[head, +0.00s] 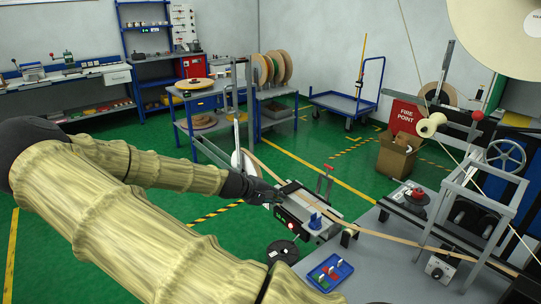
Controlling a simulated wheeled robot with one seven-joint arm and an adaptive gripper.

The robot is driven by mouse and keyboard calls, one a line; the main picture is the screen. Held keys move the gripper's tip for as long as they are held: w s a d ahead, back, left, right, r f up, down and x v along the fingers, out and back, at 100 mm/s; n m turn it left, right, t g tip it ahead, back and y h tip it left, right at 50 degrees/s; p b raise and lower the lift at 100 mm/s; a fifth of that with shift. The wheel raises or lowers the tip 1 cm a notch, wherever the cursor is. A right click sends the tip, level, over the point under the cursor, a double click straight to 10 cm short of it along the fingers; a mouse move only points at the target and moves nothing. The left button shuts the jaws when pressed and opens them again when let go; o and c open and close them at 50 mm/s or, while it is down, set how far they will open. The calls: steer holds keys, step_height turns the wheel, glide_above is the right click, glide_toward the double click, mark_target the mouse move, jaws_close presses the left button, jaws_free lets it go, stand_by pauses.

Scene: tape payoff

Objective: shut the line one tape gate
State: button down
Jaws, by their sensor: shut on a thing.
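My dark gripper (268,192) is shut at the left end of a grey tape unit (322,226). What is between its fingers is small and dark, and I cannot make it out. The unit has a red light on its front, a blue part on top and a red-handled lever (327,172) standing upright behind. A brown tape (400,239) runs from the unit to the right along the bench. I cannot tell which part is the line one tape gate, or how far it stands open.
My arm covers the lower left. A blue tray (330,272) with coloured pieces and a black disc (282,252) lie near the unit. A grey frame (470,190) stands on the bench at right. A cardboard box (396,157) stands behind; green floor is free at centre.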

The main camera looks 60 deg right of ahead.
steer(key=shift+s+f, duration=0.15)
steer(key=shift+f, duration=0.05)
steer(key=c, duration=1.5)
jaws_free()
steer(key=v, duration=1.2)
